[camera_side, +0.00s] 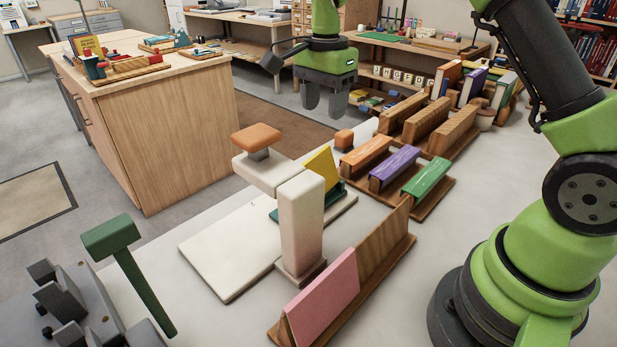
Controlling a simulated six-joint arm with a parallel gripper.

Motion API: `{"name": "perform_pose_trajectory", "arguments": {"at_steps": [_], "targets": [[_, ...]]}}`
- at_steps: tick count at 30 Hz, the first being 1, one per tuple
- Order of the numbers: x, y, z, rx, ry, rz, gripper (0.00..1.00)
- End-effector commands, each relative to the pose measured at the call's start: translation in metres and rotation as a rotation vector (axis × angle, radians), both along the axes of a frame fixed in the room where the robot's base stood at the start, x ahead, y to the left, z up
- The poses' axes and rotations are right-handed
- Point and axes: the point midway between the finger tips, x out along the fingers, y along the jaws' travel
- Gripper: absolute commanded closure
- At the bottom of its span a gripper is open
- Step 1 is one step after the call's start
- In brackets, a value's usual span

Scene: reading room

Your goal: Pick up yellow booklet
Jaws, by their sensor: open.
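The yellow booklet (321,165) stands tilted in a dark green holder (335,192) on the pale work table. Its lower part is partly hidden by a cream upright post (300,225) in front of it. My gripper (325,114) points down with two dark fingers apart and nothing between them. It is in the air above the yellow booklet in the picture and apart from it.
A cream press arm with an orange pad (256,138) juts out left of the booklet. Wooden racks hold orange, purple and green booklets (428,177) to the right. A pink booklet (323,297) leans in a front rack. A green-handled lever (112,237) is front left.

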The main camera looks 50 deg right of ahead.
Motion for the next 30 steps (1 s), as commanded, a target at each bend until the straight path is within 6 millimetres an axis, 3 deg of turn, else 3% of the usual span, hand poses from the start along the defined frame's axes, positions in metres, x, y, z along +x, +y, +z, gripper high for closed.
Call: {"name": "perform_pose_trajectory", "arguments": {"at_steps": [6,14,21,30], "targets": [[0.0,0.0,-0.033,0.0,0.009,-0.009,0.48],[0.0,0.0,-0.057,0.0,0.007,-0.007,0.48],[0.001,0.001,-0.092,0.0,0.007,-0.006,0.48],[0.001,0.001,-0.1,0.001,0.003,-0.006,0.48]]}}
